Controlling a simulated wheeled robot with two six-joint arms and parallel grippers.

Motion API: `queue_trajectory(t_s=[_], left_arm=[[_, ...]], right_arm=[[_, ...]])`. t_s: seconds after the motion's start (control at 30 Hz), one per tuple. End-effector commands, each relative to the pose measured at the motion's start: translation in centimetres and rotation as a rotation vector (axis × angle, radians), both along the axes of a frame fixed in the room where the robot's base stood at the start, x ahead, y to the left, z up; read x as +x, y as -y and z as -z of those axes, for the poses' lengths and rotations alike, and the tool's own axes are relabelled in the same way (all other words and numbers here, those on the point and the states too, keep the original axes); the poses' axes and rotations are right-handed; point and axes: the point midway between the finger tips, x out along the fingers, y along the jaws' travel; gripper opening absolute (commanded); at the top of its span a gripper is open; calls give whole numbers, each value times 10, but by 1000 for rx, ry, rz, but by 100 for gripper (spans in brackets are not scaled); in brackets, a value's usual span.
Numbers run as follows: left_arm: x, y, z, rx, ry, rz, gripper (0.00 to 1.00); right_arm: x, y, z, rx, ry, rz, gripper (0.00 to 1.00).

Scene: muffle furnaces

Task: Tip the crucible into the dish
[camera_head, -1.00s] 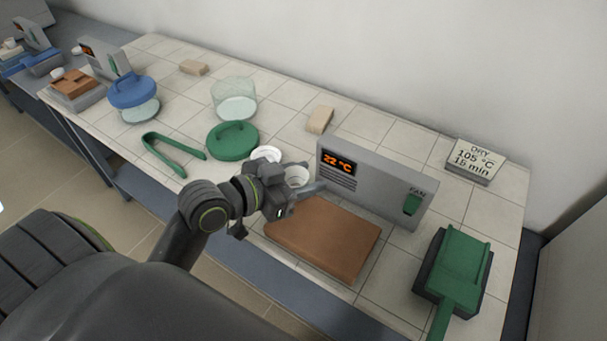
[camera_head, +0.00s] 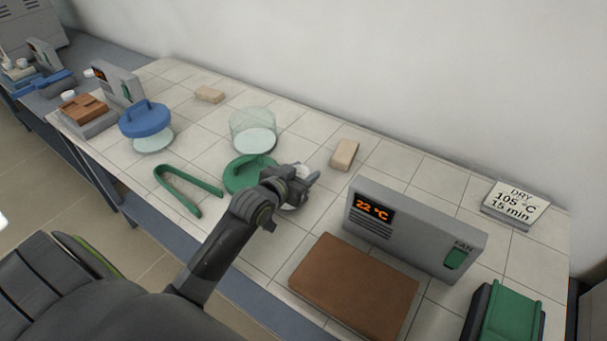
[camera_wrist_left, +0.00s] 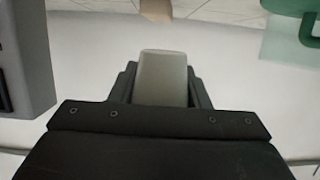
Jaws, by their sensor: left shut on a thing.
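My left gripper (camera_head: 307,180) is shut on a small white crucible (camera_head: 301,171), just right of the green lid (camera_head: 240,175). In the left wrist view, a pale grey-white piece (camera_wrist_left: 162,78) stands between the fingers. A broad white surface lies behind it there; I cannot tell whether it is the dish. In the head view, the gripper covers most of the white dish (camera_head: 290,205), of which only a sliver seems to show below the fingers. I cannot make out the crucible's tilt or contents. My right gripper is not in view.
A grey panel reading 22 °C (camera_head: 410,230) stands behind a brown slab (camera_head: 355,285) to the right. Green tongs (camera_head: 185,190), a glass vessel (camera_head: 253,132) and a tan block (camera_head: 344,154) surround the gripper. Tiles between tan block and sign (camera_head: 515,203) are clear.

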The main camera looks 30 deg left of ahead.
Motion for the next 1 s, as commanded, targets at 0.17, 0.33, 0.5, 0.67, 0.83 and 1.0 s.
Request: queue_trajectory(t_s=[0.17,0.33,0.5,0.67,0.83,1.0], left_arm=[[0,0,12,0,1,1,19],[0,0,21,0,1,1,19],[0,0,29,1,1,1,19],[0,0,37,0,1,1,19],[-1,2,33,-129,-10,1,19],[-1,2,33,-125,-10,1,19]], right_arm=[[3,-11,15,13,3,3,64],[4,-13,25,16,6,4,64],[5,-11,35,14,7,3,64],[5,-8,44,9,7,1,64],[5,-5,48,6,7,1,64],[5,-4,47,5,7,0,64]])
